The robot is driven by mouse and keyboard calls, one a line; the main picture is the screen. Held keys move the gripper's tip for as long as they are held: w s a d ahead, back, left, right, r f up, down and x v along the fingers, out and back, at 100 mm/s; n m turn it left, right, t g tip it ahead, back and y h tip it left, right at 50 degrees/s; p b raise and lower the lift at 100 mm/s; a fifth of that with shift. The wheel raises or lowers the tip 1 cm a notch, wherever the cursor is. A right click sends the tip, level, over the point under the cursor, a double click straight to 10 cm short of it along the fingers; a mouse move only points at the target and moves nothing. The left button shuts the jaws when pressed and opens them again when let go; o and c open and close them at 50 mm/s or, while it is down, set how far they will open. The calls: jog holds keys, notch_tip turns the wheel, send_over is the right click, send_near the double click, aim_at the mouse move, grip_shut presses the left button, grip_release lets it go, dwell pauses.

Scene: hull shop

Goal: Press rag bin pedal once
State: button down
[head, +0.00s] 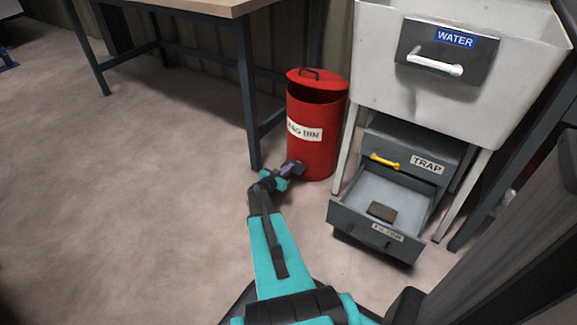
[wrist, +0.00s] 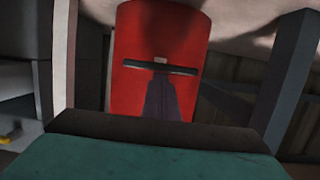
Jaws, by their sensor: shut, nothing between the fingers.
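The red rag bin (head: 315,150) stands on the floor between the bench and the sink. Its red lid (head: 310,77) is tilted up, with a dark gap below its front. The bin's red wall also fills the middle of the wrist view (wrist: 160,30). My gripper (head: 293,168) is low at the bin's front-left foot, shut and empty. In the wrist view its fingers (wrist: 161,88) point at the bin. A thin dark bar (wrist: 135,67), perhaps the pedal, crosses just beyond the tips. I cannot tell whether they touch it. The pedal is not clear in the head view.
A wood-topped bench (head: 215,6) stands left of the bin, its leg (head: 250,100) close to my gripper. Right are the water sink (head: 400,95), the trap drawer (head: 425,165) and the open filter drawer (head: 350,218), holding a brown block (head: 381,211).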

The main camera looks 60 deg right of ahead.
notch_tip(320, 180, down, 5)
jog(key=shift+s+f+p, duration=0.1)
jog(key=shift+f+p, duration=0.1)
jog(key=shift+p, duration=0.65)
notch_tip(320, 180, up, 6)
jog(key=a+p, duration=0.1)
jog(key=p, duration=0.3)
jog(key=f+p+v, duration=0.2)
jog(key=v, duration=0.8)
jog(key=shift+a+f+p, duration=0.25)
jog(key=shift+f+p, duration=0.05)
jog(key=shift+p, duration=0.1)
jog(key=shift+r, duration=0.1)
